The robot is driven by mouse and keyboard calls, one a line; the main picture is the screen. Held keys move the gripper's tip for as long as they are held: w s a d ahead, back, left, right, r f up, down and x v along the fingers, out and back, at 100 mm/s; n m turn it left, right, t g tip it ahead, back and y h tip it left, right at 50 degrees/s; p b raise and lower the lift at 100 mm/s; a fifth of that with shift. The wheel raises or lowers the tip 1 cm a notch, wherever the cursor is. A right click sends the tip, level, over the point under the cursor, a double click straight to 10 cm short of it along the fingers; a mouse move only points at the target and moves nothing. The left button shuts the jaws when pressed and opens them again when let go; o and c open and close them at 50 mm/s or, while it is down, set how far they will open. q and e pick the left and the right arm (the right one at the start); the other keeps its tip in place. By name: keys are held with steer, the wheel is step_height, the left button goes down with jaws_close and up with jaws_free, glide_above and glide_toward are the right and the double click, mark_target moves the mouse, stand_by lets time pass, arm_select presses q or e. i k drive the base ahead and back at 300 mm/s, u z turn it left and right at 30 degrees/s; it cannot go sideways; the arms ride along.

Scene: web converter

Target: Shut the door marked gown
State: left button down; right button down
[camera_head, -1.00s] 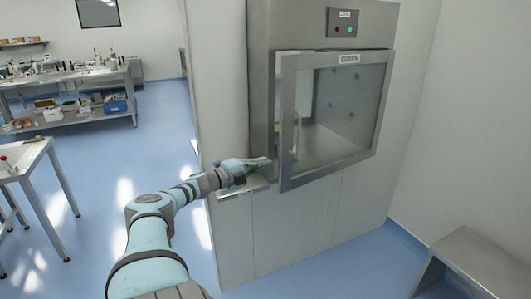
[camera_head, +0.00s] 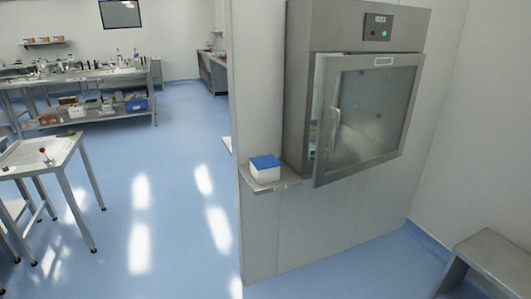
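The door (camera_head: 321,125) marked gown is a glass panel in a metal frame on the front of a steel pass-through cabinet (camera_head: 300,80). Its label (camera_head: 383,61) is on the top rail, and a pale upright handle (camera_head: 335,125) is near its left side. The door is ajar: its left edge stands out from the cabinet, and a gap shows the inside there. The right side looks to be the hinge side. Neither gripper is in view, and nothing of mine touches the door.
A white box with a blue lid (camera_head: 265,167) stands on a small metal ledge (camera_head: 287,183) left of the door. A panel (camera_head: 377,27) with red and green lights is above. A metal bench (camera_head: 490,250) stands at lower right. Open floor (camera_head: 180,210) lies left.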

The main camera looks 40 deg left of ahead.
mark_target(332, 64)
steer(key=u, duration=1)
steer(key=i, duration=0.55)
steer(key=z, duration=0.55)
